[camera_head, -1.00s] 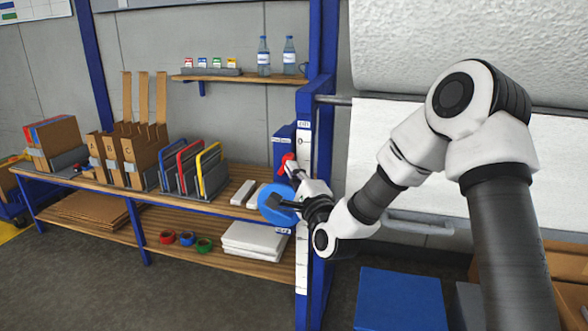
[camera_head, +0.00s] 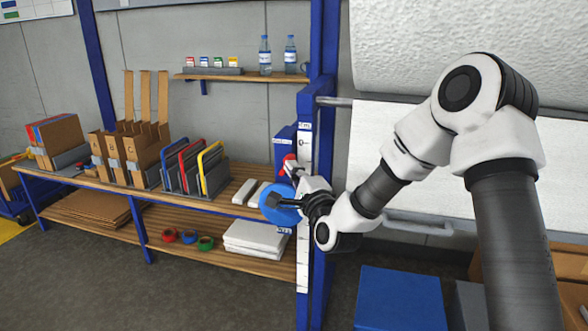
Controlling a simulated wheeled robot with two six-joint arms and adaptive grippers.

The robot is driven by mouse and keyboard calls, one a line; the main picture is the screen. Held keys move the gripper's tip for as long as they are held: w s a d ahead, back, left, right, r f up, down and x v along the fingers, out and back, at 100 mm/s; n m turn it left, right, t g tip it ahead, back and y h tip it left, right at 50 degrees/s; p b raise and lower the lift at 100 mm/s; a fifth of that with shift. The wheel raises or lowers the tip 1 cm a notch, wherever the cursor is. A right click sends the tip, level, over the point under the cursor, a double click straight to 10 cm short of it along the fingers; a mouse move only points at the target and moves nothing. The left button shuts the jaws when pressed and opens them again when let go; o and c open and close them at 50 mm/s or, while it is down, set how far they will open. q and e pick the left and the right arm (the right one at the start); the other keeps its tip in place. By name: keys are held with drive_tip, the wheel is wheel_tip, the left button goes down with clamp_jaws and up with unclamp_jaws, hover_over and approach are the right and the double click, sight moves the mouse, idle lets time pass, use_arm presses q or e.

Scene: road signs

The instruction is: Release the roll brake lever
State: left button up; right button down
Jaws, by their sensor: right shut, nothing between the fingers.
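A red-tipped lever (camera_head: 289,163) shows against a blue box on the near side of the blue post; I take it for the roll brake lever. Its lower part is crowded by my arm, so its angle is hard to tell. My right gripper (camera_head: 277,202) is just below it, in front of a blue disc (camera_head: 279,214). It is shut and empty, its dark fingers pointing left. The red tip looks apart from the fingers; contact lower down cannot be told. My left gripper is out of view.
The blue post (camera_head: 322,130) with a white scale stands right beside my wrist. A large white roll (camera_head: 460,40) and hanging sheet fill the right. A wooden shelf (camera_head: 150,187) with folders and boxes lies left. A blue box (camera_head: 402,300) stands below.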

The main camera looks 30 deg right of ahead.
drive_tip(key=shift+r, duration=0.2)
drive_tip(key=w+a+n+g+p, duration=0.1)
drive_tip(key=n+p, duration=0.1)
drive_tip(key=p, duration=0.1)
drive_tip(key=w+r+n+g+p, duration=0.1)
drive_tip(key=n+g+p, duration=0.1)
drive_tip(key=p, duration=0.1)
drive_tip(key=w+a+n+g+p, duration=0.1)
drive_tip(key=n+g+p, duration=0.1)
drive_tip(key=p, duration=0.1)
drive_tip(key=shift+a+r, duration=0.3)
